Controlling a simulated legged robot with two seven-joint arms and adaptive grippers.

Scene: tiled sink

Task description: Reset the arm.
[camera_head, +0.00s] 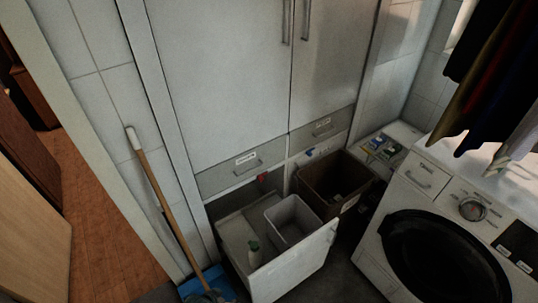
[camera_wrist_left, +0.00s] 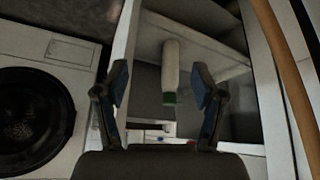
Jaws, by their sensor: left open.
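My left gripper (camera_wrist_left: 160,84) shows in the left wrist view with its two dark, blue-padded fingers spread apart and nothing held between them. A white bottle with a green cap (camera_wrist_left: 171,68) appears beyond the fingers, inside an open drawer. The same bottle shows in the head view (camera_head: 254,254), in the pulled-out white drawer (camera_head: 293,271) beside a grey bin (camera_head: 293,217). The gap between gripper and bottle is hard to judge. Neither gripper can be made out in the head view.
A washing machine (camera_head: 440,250) stands at the right under hanging clothes (camera_head: 500,75). A brown bin (camera_head: 333,186) sits beside the drawer. A wooden-handled broom (camera_head: 165,200) leans at the left by a blue dustpan (camera_head: 222,282). Tall cabinet doors (camera_head: 225,80) are closed behind.

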